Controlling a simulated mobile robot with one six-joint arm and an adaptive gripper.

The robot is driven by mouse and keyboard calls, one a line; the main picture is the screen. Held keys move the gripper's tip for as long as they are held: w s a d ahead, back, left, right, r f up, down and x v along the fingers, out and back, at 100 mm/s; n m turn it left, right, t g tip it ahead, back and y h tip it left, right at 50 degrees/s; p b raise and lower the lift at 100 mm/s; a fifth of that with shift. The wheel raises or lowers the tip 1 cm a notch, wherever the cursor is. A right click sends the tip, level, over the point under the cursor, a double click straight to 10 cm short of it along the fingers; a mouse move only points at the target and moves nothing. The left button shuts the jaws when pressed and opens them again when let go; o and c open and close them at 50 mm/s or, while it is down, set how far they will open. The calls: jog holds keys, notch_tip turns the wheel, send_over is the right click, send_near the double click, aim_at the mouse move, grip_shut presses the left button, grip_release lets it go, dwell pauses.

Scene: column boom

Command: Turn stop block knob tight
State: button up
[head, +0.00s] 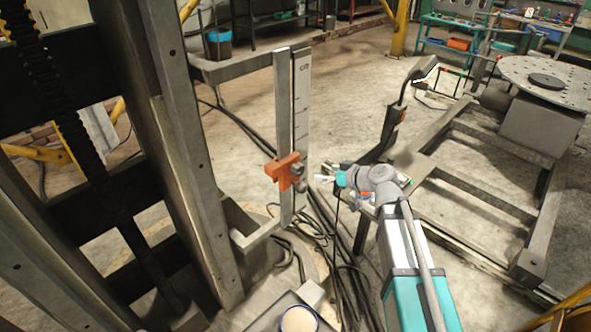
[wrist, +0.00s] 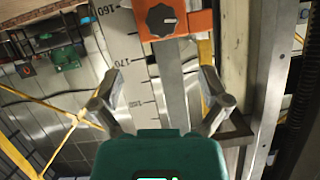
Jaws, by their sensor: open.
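The orange stop block (head: 281,171) sits on the upright scale rail (head: 293,120), in the middle of the head view. Its dark round knob shows in the wrist view (wrist: 162,19), at the top, with a pale pointer line facing right. My gripper (head: 324,173) is just right of the block in the head view, with a gap between them. In the wrist view my gripper (wrist: 161,76) is open and empty, its two fingers spread on either side of the rail, below the knob. The fingers are not touching the knob.
The heavy grey column (head: 172,130) stands left of the rail. Black cables (head: 335,265) lie on the floor below. A grey frame (head: 480,160) with a round perforated table (head: 560,82) is at right. Open floor (head: 335,75) lies behind the rail.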

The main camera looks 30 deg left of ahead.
aim_at(302, 169)
jog(key=b+x, duration=0.4)
jog(key=x, duration=0.7)
jog(key=shift+a+f, duration=0.15)
jog(key=shift+a, duration=0.2)
